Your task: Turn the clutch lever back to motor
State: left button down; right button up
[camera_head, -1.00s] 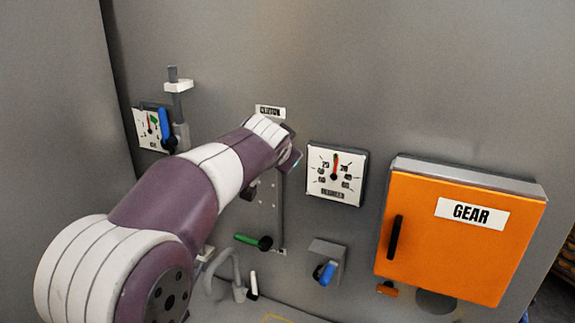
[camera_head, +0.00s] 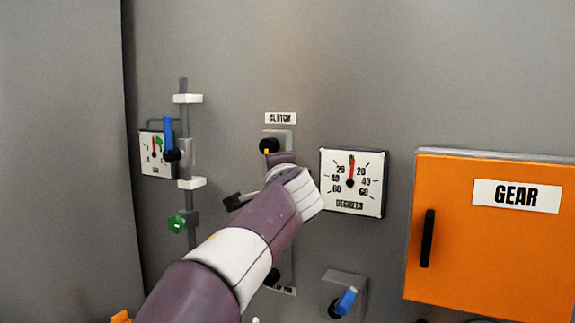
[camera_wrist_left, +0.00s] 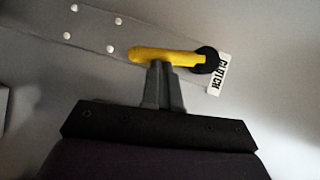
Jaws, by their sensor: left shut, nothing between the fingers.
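The clutch lever is a yellow handle on a black hub. In the head view only the hub (camera_head: 269,146) and a bit of yellow show below the CLUTCH label (camera_head: 281,118); my left arm hides the rest. In the left wrist view the yellow handle (camera_wrist_left: 165,55) runs from the hub (camera_wrist_left: 206,60) away from the label (camera_wrist_left: 222,72), along the plate with holes. My left gripper (camera_wrist_left: 160,68) is shut and empty, its tips right beside the handle's middle; I cannot tell whether they touch. Its fingers are hidden in the head view. My right gripper is out of view.
A degrees dial (camera_head: 352,182) is right of my arm, with a blue-handled lever (camera_head: 345,300) below it. The orange GEAR box (camera_head: 495,245) juts out at the right. A blue lever (camera_head: 168,135) and a green knob (camera_head: 176,224) are at the left.

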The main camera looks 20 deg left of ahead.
pick_arm(q)
jog(key=shift+w+a+f+m+t+b, duration=0.1)
jog(key=shift+a+f+m+t+b, duration=0.35)
jog(key=shift+m+b, duration=0.6)
jog(key=shift+r, duration=0.1)
